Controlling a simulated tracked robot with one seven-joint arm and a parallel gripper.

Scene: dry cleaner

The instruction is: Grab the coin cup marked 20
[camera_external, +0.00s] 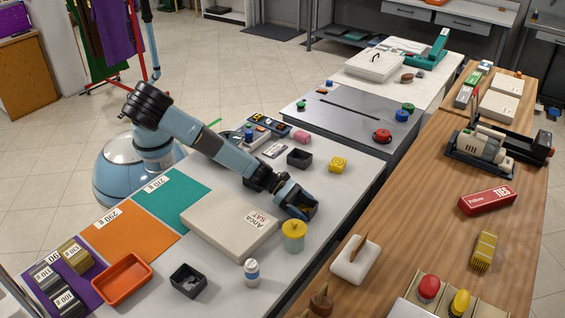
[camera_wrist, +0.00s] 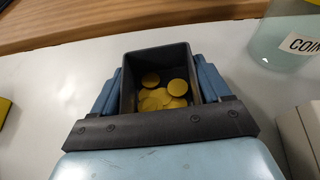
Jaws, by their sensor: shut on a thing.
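My gripper (camera_external: 299,204) is shut on a small black square coin cup (camera_wrist: 157,63). In the wrist view its fingers press against the cup's left and right sides. The cup is upright and holds several gold coins (camera_wrist: 163,96). In the external view this cup (camera_external: 312,210) is partly hidden by the gripper, near the table's right edge. I cannot see a 20 mark on it. A second black cup (camera_external: 299,158) stands farther back. A third black cup (camera_external: 188,281) with greyish contents stands at the front.
A yellow-lidded jar (camera_external: 293,236) stands close to the held cup; its COIN label (camera_wrist: 303,44) shows in the wrist view. A beige box (camera_external: 230,222) lies beside my arm. A white bottle (camera_external: 251,272) and an orange tray (camera_external: 122,279) are at the front.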

